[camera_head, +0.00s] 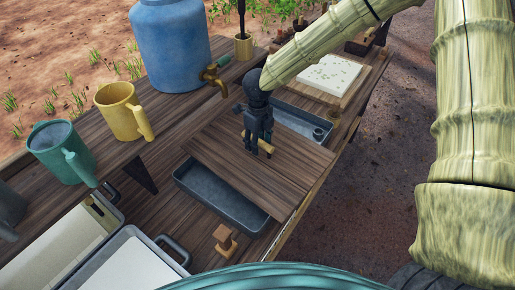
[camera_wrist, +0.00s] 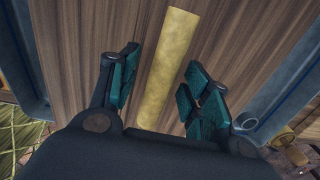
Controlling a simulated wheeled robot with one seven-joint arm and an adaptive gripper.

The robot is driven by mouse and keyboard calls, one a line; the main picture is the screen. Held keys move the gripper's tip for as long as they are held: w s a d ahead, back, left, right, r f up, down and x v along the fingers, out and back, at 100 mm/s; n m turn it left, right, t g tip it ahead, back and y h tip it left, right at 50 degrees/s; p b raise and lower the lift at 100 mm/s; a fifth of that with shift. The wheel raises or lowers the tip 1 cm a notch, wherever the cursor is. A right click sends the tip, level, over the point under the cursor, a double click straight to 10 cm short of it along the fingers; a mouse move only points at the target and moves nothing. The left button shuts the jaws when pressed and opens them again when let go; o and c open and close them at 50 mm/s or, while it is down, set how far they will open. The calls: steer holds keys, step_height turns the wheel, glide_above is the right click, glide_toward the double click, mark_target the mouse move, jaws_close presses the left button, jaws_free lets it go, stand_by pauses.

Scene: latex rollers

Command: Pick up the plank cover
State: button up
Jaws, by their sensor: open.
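The plank cover (camera_head: 225,165) is a flat brown wooden board lying across a long grey basin, whose ends show on both sides of it. A yellow rod-like handle (camera_wrist: 165,62) runs along the middle of the board. In the head view the handle (camera_head: 268,147) is partly hidden by my gripper (camera_head: 258,148), which points down over it. In the wrist view my gripper (camera_wrist: 163,72) is open, with one dark teal finger on each side of the handle. Gaps show between the fingers and the handle. The exact height of the fingertips above the board is hard to tell.
The grey basin (camera_head: 200,190) sits in the wooden bench. A blue barrel (camera_head: 170,45) with a brass tap, a yellow mug (camera_head: 118,108) and a teal mug (camera_head: 60,150) line the left shelf. A small wooden block (camera_head: 224,239) and white-filled trays (camera_head: 125,265) are nearer.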

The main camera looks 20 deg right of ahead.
steer(key=shift+s+f, duration=0.1)
steer(key=shift+f, duration=0.1)
steer(key=shift+w+f, duration=0.35)
steer(key=shift+s+r, duration=0.15)
steer(key=shift+s, duration=0.05)
steer(key=c, duration=0.7)
jaws_close()
